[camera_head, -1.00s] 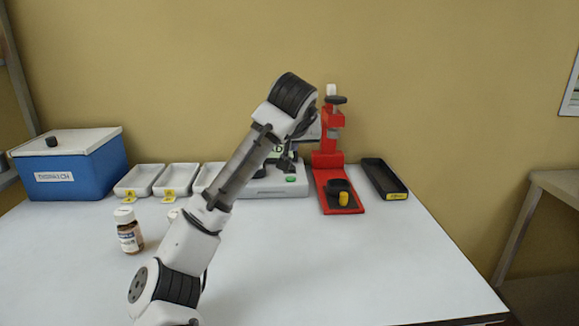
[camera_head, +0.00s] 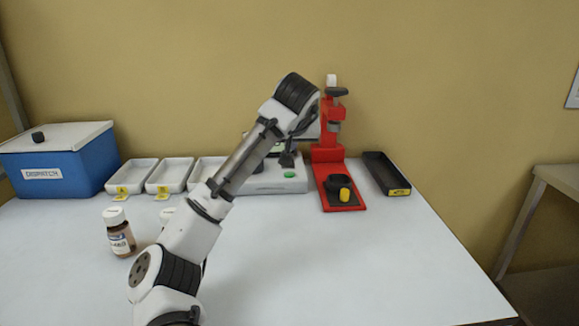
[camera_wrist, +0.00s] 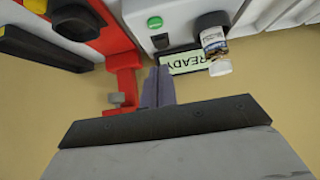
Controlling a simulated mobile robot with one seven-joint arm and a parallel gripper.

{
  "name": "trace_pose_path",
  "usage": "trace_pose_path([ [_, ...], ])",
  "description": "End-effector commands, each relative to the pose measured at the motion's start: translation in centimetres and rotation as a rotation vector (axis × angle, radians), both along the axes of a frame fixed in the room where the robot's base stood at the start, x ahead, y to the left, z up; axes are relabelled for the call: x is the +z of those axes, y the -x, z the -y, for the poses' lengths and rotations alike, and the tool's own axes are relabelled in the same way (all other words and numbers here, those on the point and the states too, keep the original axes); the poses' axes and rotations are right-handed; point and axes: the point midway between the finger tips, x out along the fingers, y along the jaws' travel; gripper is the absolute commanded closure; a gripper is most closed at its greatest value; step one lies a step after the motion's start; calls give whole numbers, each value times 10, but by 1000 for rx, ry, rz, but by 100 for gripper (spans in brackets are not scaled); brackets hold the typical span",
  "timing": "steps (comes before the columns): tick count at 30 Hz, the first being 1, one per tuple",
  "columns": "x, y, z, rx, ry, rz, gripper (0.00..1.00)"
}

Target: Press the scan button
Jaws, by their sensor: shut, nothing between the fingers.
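The scan button is likely the green round button (camera_head: 290,174) on the front of the white analyser (camera_head: 268,186). The button also shows in the wrist view (camera_wrist: 155,22), near the top. A small labelled bottle (camera_wrist: 214,40) with a white cap is at the analyser, beside the display. My gripper (camera_wrist: 157,72) is shut and empty, its fingertips apart from the button in the wrist view.
A red press (camera_head: 326,155) with a black cup and yellow knob stands right of the analyser. A black tray (camera_head: 380,165) is further right. White trays (camera_head: 132,175), a blue dispatch box (camera_head: 60,170) and a brown bottle (camera_head: 120,238) are left. The front right table is clear.

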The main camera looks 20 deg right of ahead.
Motion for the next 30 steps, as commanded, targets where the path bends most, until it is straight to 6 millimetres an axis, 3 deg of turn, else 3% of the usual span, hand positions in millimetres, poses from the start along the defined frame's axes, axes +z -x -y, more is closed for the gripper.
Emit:
trace_pose_path([
  [10,-52,-51,13,3,-2,-2,100],
  [18,-85,-48,13,1,-1,0,100],
  [30,-90,-48,14,0,0,0,100],
])
